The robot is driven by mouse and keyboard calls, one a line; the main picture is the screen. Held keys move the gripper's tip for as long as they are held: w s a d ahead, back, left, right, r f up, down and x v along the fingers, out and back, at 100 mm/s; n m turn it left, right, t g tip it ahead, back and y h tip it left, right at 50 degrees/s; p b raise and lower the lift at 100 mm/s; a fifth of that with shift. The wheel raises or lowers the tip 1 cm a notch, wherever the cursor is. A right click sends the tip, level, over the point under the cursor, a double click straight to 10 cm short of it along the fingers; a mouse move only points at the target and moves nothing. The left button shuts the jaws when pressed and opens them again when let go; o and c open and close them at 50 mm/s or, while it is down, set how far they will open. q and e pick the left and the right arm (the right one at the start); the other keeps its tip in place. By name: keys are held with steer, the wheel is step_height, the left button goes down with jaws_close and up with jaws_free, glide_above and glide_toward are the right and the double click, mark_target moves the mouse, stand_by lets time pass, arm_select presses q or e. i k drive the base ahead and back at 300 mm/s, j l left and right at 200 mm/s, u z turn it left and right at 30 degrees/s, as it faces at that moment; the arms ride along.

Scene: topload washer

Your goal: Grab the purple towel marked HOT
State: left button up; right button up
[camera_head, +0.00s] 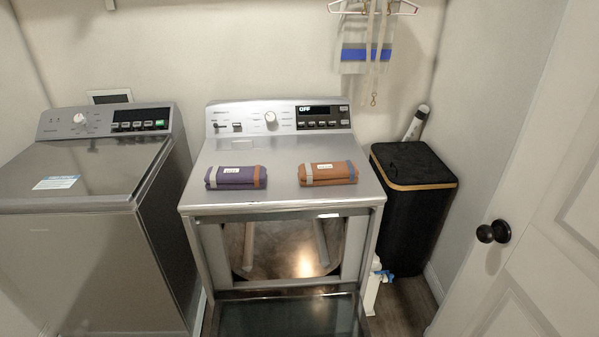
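A rolled or folded purple towel (238,181) lies on top of the middle appliance, left of its centre. The label's text is too small to read. A similar orange-brown towel (329,176) lies to its right, apart from it, with grey and purple bands and its own white label. Neither of my grippers shows in the head view.
The middle appliance (285,205) has its front door (285,315) hanging open below. A grey washer (70,180) with a closed lid stands at the left. A black hamper (415,200) stands at the right, near a white door (545,240). The appliance top around the towels is clear.

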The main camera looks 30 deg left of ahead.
mark_target(217, 177)
steer(key=j+z, duration=0.25)
steer(key=j, duration=0.25)
steer(key=j+z, duration=0.25)
steer(key=j, duration=0.2)
steer(key=k+j+z, duration=0.25)
steer(key=j, duration=0.2)
steer(key=j+z, duration=0.25)
steer(key=j, duration=0.25)
steer(key=k+j+z, duration=0.25)
steer(key=j, duration=0.15)
steer(key=i, duration=0.1)
